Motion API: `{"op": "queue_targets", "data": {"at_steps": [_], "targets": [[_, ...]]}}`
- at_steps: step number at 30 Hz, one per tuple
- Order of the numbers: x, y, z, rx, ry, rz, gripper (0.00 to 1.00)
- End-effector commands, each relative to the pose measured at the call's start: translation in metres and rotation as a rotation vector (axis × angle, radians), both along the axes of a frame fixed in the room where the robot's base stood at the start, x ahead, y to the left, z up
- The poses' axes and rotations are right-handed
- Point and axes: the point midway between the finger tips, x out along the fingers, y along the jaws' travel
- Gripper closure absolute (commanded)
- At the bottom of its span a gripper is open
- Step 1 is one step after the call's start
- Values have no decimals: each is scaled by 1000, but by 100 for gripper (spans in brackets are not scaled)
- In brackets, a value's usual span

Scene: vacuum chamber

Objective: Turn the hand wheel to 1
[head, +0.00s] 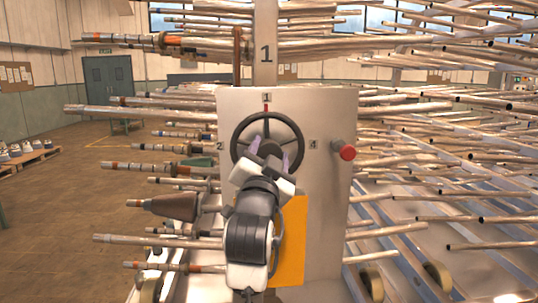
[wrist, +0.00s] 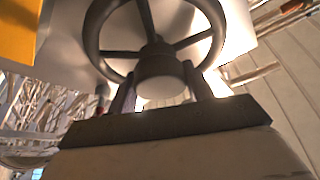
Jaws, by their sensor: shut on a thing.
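The dark hand wheel (head: 240,127) is mounted on a pale upright panel (head: 325,120). A label "1" (head: 267,97) is above it, "2" (head: 220,146) to its left and "4" (head: 313,145) to its right. A thin red mark (head: 266,109) shows between the "1" and the top of the rim. My gripper (head: 272,156) is in front of the wheel's lower middle and hides part of it. In the wrist view my gripper (wrist: 160,92) has a finger on each side of the wheel's round hub (wrist: 160,68), shut on it; the spokes and rim (wrist: 91,35) lie behind.
A red knob (head: 347,152) sticks out at the panel's right edge. An orange plate (head: 293,240) is below the wheel. Racks of long metal tubes (head: 440,150) stand close on both sides. Open floor (head: 70,215) is at the left.

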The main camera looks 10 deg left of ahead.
Motion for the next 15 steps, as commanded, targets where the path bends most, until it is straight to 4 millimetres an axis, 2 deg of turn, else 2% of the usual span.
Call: {"op": "queue_targets", "data": {"at_steps": [15], "targets": [[0,0,-1,49,19,1,90]]}}
